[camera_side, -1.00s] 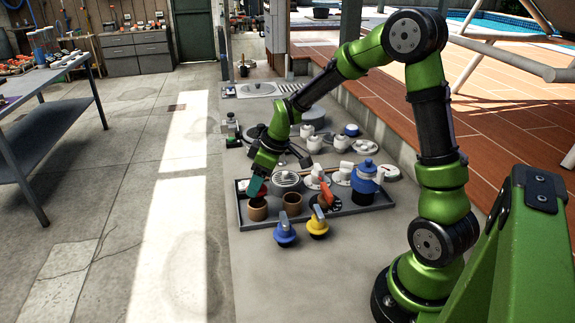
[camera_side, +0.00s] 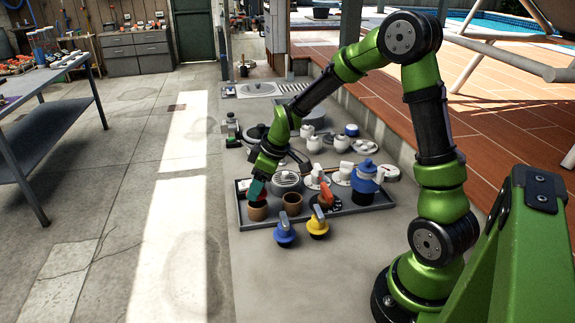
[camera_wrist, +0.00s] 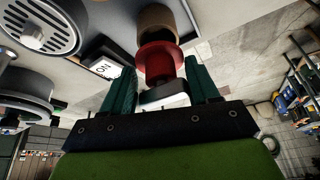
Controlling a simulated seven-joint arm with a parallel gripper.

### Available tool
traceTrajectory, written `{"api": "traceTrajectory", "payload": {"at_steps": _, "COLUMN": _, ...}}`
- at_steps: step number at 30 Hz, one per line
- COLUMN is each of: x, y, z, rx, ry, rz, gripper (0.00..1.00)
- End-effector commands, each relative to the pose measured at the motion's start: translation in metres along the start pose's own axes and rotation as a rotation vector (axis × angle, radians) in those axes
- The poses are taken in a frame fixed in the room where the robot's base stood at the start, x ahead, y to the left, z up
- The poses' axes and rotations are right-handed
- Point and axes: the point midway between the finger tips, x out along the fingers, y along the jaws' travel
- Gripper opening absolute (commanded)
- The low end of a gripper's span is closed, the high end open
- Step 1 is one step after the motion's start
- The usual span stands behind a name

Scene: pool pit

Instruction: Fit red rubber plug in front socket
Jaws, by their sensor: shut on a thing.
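The red rubber plug (camera_wrist: 160,62) has a wide flange and shows between my teal fingers in the wrist view. A second brown socket (camera_side: 292,203) stands just to the right.
Both sockets stand in a dark tray (camera_side: 345,210) with a blue-topped pump (camera_side: 366,180) and an orange-handled valve (camera_side: 327,194). A blue-handled piece (camera_side: 285,232) and a yellow-based one (camera_side: 318,222) stand in front. A round grate (camera_wrist: 38,28) is close in the wrist view.

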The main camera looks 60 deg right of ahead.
Motion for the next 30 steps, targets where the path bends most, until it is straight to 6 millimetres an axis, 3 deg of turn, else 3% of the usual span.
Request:
{"api": "traceTrajectory", "payload": {"at_steps": 15, "x": 0.018, "y": 0.0, "z": 0.008, "rx": -0.001, "ry": -0.001, "rz": -0.001, "gripper": 0.29}}
{"api": "traceTrajectory", "payload": {"at_steps": 30, "x": 0.019, "y": 0.0, "z": 0.008, "rx": 0.0, "ry": 0.0, "rz": 0.0, "gripper": 0.29}}
